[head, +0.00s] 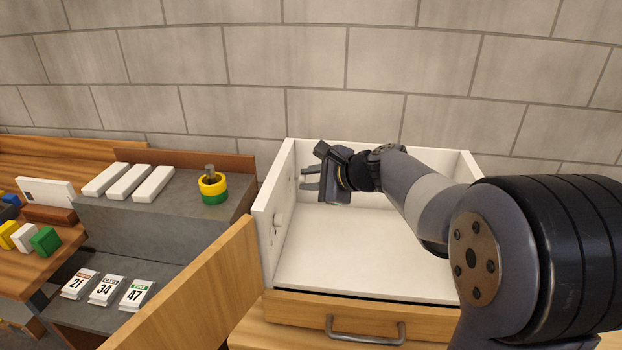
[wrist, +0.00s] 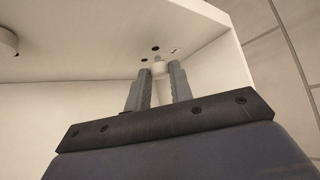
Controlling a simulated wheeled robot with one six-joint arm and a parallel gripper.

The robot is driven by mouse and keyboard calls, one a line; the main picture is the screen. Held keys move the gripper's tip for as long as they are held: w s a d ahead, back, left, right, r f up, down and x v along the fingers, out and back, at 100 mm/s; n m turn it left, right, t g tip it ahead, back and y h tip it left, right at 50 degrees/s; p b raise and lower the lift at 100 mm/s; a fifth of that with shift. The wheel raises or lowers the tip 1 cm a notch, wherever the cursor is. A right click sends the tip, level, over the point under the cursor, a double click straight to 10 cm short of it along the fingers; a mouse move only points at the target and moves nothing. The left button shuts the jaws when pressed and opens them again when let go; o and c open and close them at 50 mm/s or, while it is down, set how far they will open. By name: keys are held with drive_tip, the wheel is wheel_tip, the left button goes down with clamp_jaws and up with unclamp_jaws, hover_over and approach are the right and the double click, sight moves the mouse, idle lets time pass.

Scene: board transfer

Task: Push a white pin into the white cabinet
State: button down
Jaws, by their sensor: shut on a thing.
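The white cabinet (head: 350,255) is an open box with its inside facing up in the head view. My gripper (head: 308,178) is inside it, at the upper left, with its fingers pointing at the left wall. In the wrist view the fingers (wrist: 160,88) are shut on a small white pin (wrist: 159,68). The pin's end is close to the cabinet's side wall (wrist: 95,60), near several small dark holes. I cannot tell whether the pin touches the wall or enters a hole. A white round knob or pin (head: 278,220) sticks out of the left wall lower down.
An open wooden door (head: 195,300) stands left of the cabinet. A wooden drawer front with a metal handle (head: 365,333) lies below it. To the left, a grey block (head: 150,215) carries white bars and a yellow-green ring (head: 212,187); numbered cards (head: 107,290) lie lower.

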drive_tip(key=shift+w+a, duration=0.15)
drive_tip(key=shift+a, duration=0.85)
drive_tip(key=c, duration=1.2)
unclamp_jaws()
drive_tip(key=shift+a, duration=0.1)
drive_tip(key=shift+o, duration=0.2)
drive_tip(key=v, duration=1)
drive_tip(key=shift+s+d+r+b, duration=0.15)
drive_tip(key=shift+s+d+b, duration=0.05)
drive_tip(key=shift+d+b, duration=0.15)
drive_tip(key=shift+a, duration=0.1)
